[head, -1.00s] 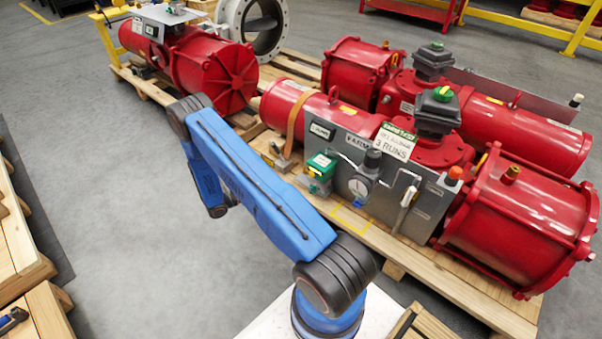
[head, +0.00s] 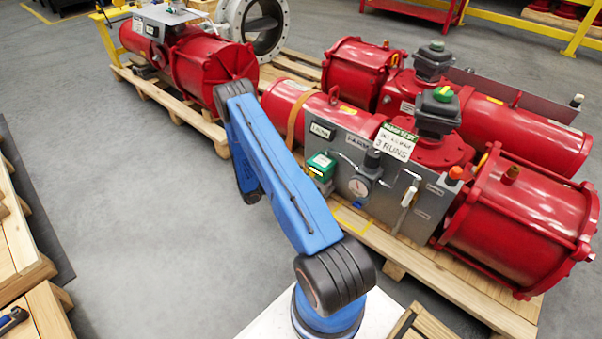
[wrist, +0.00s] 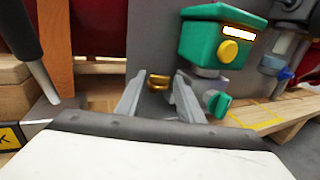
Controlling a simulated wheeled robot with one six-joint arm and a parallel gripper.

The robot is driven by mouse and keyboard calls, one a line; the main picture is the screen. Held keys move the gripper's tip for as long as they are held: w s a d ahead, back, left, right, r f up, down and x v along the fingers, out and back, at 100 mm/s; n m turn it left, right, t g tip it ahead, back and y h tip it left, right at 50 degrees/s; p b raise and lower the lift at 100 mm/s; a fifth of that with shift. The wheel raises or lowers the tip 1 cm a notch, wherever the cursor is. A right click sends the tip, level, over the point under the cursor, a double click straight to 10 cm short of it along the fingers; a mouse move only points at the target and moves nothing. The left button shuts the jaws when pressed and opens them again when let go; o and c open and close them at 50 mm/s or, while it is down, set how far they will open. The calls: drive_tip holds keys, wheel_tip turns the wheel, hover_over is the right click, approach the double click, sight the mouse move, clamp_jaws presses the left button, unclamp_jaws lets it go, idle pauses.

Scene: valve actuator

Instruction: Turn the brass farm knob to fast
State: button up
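The brass knob (wrist: 158,82) shows in the wrist view, low on the grey panel and left of the green box. My gripper (wrist: 158,97) is open, with one finger on each side of the knob. The fingertips look close to the knob, but I cannot tell whether they touch it. In the head view my blue arm hides the knob and the gripper. No fast marking can be read.
A green box (wrist: 222,42) with a yellow button sits right of the gripper, also in the head view (head: 321,166). A green knob (wrist: 219,104) below it is close to the right finger.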

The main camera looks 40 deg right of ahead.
drive_tip(key=shift+s+d, duration=0.1)
drive_tip(key=shift+d, duration=0.3)
drive_tip(key=c, duration=0.8)
drive_tip(key=shift+s+n+t+h, duration=0.2)
drive_tip(key=shift+n+t, duration=0.35)
drive_tip(key=shift+t, duration=0.3)
drive_tip(key=shift+s+n+t+h, duration=0.15)
drive_tip(key=shift+n+t, duration=0.4)
drive_tip(key=shift+t, duration=0.3)
drive_tip(key=shift+s+n+t, duration=0.15)
drive_tip(key=shift+n+t, duration=0.45)
drive_tip(key=shift+t, duration=0.35)
drive_tip(key=shift+s+n+t, duration=0.1)
drive_tip(key=shift+n+t, duration=0.5)
drive_tip(key=shift+t, duration=0.35)
drive_tip(key=o, duration=0.8)
